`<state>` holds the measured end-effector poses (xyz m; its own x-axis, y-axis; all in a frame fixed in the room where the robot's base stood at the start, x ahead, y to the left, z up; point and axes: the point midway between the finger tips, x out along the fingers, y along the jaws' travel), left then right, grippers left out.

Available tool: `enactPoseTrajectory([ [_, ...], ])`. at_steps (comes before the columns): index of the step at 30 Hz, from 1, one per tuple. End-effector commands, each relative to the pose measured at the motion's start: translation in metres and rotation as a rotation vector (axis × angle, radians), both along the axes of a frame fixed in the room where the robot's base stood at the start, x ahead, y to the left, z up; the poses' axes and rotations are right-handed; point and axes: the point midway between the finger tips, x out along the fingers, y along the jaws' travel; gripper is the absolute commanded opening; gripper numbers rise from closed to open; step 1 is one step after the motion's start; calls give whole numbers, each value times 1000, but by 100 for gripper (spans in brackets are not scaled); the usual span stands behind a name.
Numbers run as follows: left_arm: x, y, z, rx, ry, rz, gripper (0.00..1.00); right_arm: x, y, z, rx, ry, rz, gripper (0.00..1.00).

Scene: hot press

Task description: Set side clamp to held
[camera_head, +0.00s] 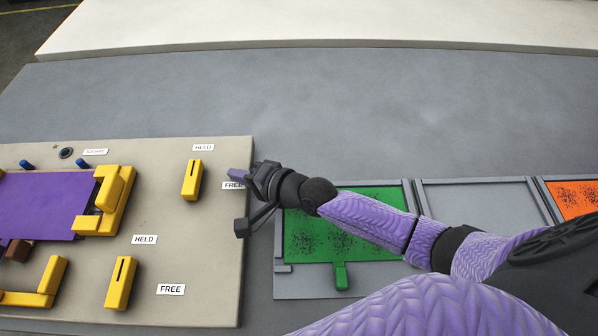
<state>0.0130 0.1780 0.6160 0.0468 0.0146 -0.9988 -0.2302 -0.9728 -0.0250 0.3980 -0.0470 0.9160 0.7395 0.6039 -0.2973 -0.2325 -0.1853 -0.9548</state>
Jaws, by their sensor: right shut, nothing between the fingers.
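A yellow clamp (112,205) stands at the right edge of the purple sheet (45,205), its arm over the sheet's edge. A second, L-shaped yellow clamp (50,283) is at the lower left, apart from the sheet. An upper yellow lever (192,180) lies lengthwise toward the HELD label (203,147) above it. A lower yellow lever (120,283) points up toward another HELD label (144,239). Which clamp each lever works is not shown. My right gripper (238,175) is shut and empty, just right of the upper lever, partly covering its FREE label (231,186). My left gripper is out of view.
The beige press board (215,270) ends just under my right gripper. Right of it, a tray holds a green speckled plate (340,275) with a tab; an empty grey tray (475,193) and an orange plate (575,198) follow. The grey table behind is clear.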

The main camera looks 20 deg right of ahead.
Motion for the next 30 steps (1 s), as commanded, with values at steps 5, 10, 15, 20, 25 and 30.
enactPoseTrajectory([
  [5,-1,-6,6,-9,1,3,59,-19,-26,10,-5,-1,-1,0],
  [10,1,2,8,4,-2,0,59,-38,-51,19,-6,0,-1,0],
  [15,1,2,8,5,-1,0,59,-52,-69,26,-4,-1,0,0],
  [20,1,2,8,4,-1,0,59,-57,-74,29,-1,0,0,0],
  [25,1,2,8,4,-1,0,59,-57,-74,29,-1,-1,-1,0],
  [30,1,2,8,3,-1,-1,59,-56,-74,29,-1,-1,-1,0],
])
